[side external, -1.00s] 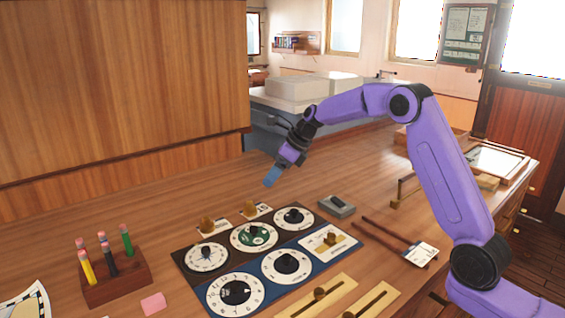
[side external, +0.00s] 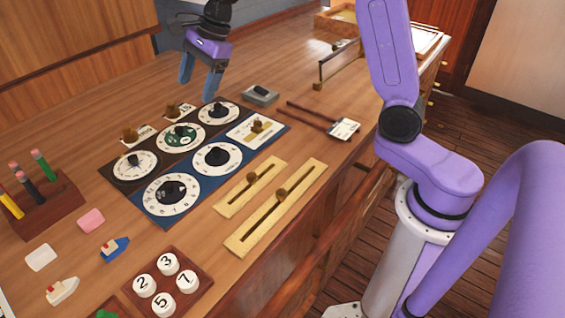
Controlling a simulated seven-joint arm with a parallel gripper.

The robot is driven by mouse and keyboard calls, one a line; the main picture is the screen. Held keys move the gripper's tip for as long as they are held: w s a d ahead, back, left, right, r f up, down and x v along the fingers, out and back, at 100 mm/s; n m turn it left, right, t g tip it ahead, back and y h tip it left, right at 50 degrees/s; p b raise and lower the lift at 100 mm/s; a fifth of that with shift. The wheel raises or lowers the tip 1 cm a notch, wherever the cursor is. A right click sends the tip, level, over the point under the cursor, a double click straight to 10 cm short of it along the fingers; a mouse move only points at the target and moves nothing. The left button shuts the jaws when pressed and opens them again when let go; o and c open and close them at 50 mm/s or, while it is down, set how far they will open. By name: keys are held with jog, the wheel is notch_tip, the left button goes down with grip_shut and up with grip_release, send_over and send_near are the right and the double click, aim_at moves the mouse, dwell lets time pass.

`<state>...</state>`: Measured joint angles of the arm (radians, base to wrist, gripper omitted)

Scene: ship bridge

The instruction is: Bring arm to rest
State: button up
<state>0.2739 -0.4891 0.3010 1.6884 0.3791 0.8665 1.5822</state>
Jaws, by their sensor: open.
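My gripper (side external: 201,84) is at the top of the side external view, above the far side of the desk. Its two blue fingers point down and stand apart, with nothing between them. It hangs beyond the dial panel (side external: 105,170) and to the left of a small grey switch box (side external: 261,96). My purple arm rises from its base at the right, and its upper part leaves the picture at the top.
Two brass slider plates (side external: 240,243) lie near the desk's front edge. A brass rail (side external: 338,66) stands at the back.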

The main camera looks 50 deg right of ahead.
jog(key=s+a+f+n+g+h, duration=0.1)
jog(key=s+a+f+n+g, duration=0.1)
jog(key=s+n, duration=1.65)
jog(key=s+d+f+n+h, duration=0.1)
jog(key=s+d+n, duration=0.3)
jog(key=s, duration=0.5)
jog(key=s+d+f+n+h, duration=0.1)
jog(key=s+d+f+n, duration=0.1)
jog(key=s+n, duration=0.6)
jog(key=shift+s+d+f+g+h, duration=0.2)
jog(key=shift+s+d+g+h, duration=0.1)
jog(key=shift+s+d, duration=0.55)
